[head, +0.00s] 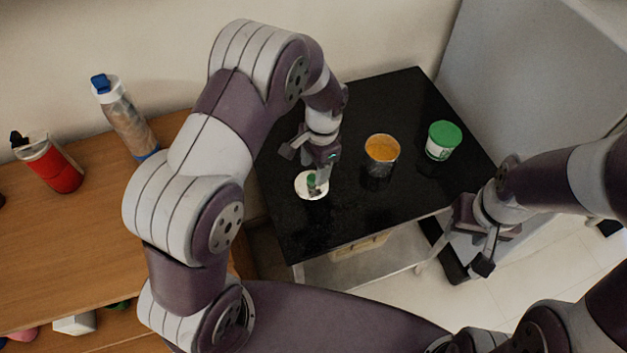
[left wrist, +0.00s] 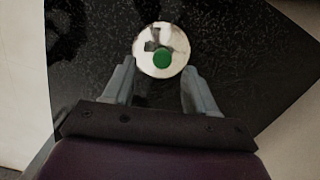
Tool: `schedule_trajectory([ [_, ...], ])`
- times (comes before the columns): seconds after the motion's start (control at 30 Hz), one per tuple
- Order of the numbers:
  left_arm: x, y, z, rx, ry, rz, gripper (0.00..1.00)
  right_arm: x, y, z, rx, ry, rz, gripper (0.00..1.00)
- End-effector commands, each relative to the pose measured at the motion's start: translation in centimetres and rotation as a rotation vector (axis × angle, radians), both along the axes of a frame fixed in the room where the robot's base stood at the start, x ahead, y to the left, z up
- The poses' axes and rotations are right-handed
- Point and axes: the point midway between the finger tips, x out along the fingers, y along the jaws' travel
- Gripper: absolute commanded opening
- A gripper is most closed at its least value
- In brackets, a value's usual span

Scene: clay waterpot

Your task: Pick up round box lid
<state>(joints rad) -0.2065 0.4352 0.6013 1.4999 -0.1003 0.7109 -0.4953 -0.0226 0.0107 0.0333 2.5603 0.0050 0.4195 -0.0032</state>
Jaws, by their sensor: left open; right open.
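The round box lid (head: 309,190) is a shiny silver disc with a green knob, lying on the black tabletop (head: 290,225). In the left wrist view the lid (left wrist: 148,68) lies just beyond the fingertips, with its green knob near the middle. My left gripper (head: 310,170) is over the lid and points down. In the left wrist view its two fingers (left wrist: 160,80) are apart with nothing between them. How high the fingers are above the lid is hard to tell. My right gripper (head: 468,245) is open and empty, off the table's right front edge.
An open round tin (head: 381,160) with orange contents stands right of the lid. A white tub with a green lid (head: 443,140) stands farther right. A wooden shelf at left holds a red cup (head: 52,168) and a clear bottle (head: 125,118). The table's front is clear.

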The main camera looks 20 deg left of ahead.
Motion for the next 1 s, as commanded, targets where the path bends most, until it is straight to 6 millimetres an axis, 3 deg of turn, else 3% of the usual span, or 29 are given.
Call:
schedule_trajectory([
  [0.2, -0.2, 0.1, -3.1, 0.0, 0.0, 0.0, 0.57, 0.0, 0.0, 0.4, 0.0, 0.0, 0.0, 0.43],
  [0.4, -0.1, 0.1, -3.2, -0.001, -0.002, 0.001, 0.57, 0.0, 0.0, 0.4, 0.0, 0.0, 0.0, 0.43],
  [0.6, -0.1, 0.1, -3.2, 0.0, -0.001, 0.001, 0.0, 0.0, 0.0, 0.4, 0.0, 0.0, 0.0, 0.43],
  [1.0, -0.1, 0.1, -2.5, -0.001, -0.004, 0.001, 0.0, 0.0, 0.0, 0.3, 0.0, 0.0, 0.0, 0.43],
])
